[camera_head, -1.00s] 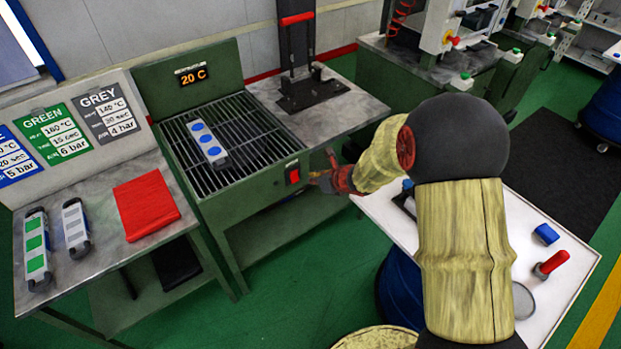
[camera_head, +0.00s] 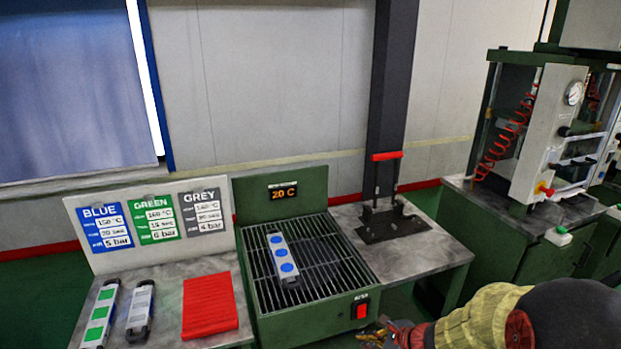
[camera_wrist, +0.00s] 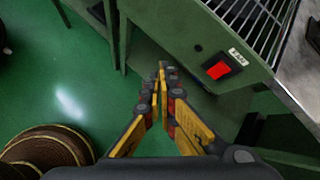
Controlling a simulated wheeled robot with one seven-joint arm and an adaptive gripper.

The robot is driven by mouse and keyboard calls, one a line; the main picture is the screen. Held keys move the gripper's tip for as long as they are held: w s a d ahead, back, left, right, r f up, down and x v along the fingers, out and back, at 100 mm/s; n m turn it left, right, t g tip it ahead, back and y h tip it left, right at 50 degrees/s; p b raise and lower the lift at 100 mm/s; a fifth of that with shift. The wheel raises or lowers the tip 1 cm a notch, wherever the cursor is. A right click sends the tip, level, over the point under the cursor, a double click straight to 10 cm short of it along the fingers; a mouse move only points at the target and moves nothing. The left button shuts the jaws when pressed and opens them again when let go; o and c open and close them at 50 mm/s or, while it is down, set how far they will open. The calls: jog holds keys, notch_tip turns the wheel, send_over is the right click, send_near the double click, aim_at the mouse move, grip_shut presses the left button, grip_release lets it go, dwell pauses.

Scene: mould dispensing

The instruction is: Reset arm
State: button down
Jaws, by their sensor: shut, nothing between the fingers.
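My gripper (camera_head: 378,335) is at the bottom of the head view, in front of the green heater, just right of and below its red switch. In the wrist view my gripper (camera_wrist: 162,72) is shut and empty, its yellow and black fingers meeting at the tips. The fingers point toward the lower side of the heater frame and touch nothing that I can make out. The forearm, in a yellowish cover, enters from the lower right of the head view.
The heater grate (camera_head: 318,272) holds a mould with blue dots (camera_head: 283,258); its display reads 20 C. Moulds with green (camera_head: 99,315) and grey (camera_head: 140,310) patches and a red mat (camera_head: 210,305) lie left. The red switch (camera_wrist: 217,70) is near my fingers. Green floor (camera_wrist: 70,80) is open left.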

jog(key=s+r+n+g+h, duration=0.2)
jog(key=s+r+n, duration=0.5)
jog(key=s+n, duration=0.35)
jog(key=s+r+n+g+h, duration=0.1)
jog(key=s+r+n+g, duration=0.2)
jog(key=s+r+n, duration=0.7)
jog(key=s+d+r+n+t+h, duration=0.2)
jog(key=s+d+r+t, duration=0.1)
jog(key=s+r, duration=0.4)
jog(key=shift+r+t+h, duration=0.3)
jog(key=shift+t+h, duration=0.1)
jog(key=shift+t, duration=0.1)
jog(key=shift+s+d+n, duration=0.1)
jog(key=shift+n, duration=0.15)
